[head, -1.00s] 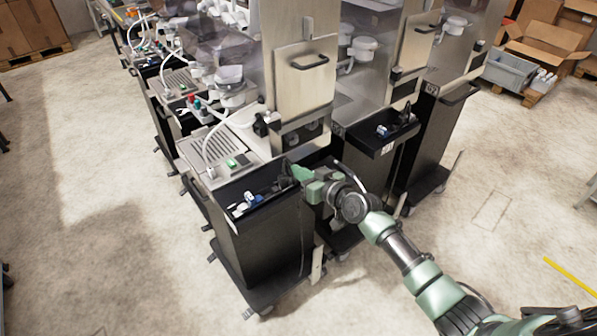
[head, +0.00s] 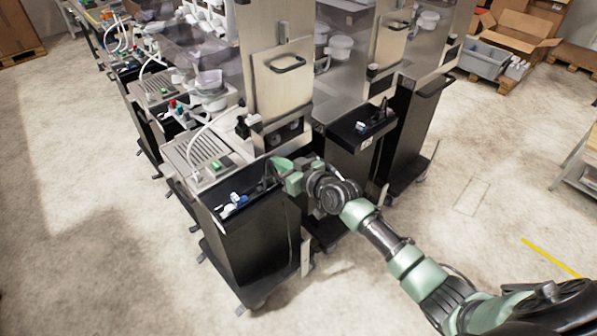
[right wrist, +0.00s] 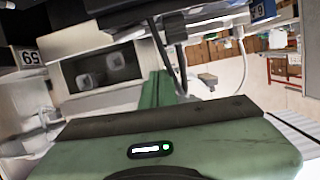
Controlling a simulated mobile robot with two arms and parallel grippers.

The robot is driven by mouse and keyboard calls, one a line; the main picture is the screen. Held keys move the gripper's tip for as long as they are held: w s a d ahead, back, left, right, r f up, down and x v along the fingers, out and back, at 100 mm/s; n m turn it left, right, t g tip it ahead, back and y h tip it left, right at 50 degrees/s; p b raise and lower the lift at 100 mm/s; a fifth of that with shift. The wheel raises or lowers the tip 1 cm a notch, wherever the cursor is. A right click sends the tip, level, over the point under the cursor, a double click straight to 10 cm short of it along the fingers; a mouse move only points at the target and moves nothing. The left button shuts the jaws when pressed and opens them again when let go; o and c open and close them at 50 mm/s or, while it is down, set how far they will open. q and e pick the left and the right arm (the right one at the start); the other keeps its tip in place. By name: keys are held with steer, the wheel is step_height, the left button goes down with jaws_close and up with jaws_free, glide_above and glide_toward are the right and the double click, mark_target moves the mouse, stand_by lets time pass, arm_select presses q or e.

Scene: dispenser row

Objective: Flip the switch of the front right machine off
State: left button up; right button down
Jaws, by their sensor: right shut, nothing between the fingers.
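The front right machine (head: 285,80) is a tall metal-and-clear dispenser with a handled door. Its switch cannot be made out in either view. My right gripper (head: 276,168) is shut and empty, over the right rim of the black bin (head: 250,215) in front of the machine, just below its lower window. In the right wrist view, the green gripper body (right wrist: 180,145) fills the bottom, and a dark window with two pale round parts (right wrist: 103,66) shows behind it. My left gripper is not in view.
Cables hang close to the gripper in the wrist view. The floor (head: 110,260) at left is clear.

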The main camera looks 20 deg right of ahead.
steer(key=b+v, duration=0.1)
steer(key=v, duration=0.8)
steer(key=shift+s+f, duration=0.25)
steer(key=shift+s, duration=0.2)
steer(key=shift+a, duration=0.1)
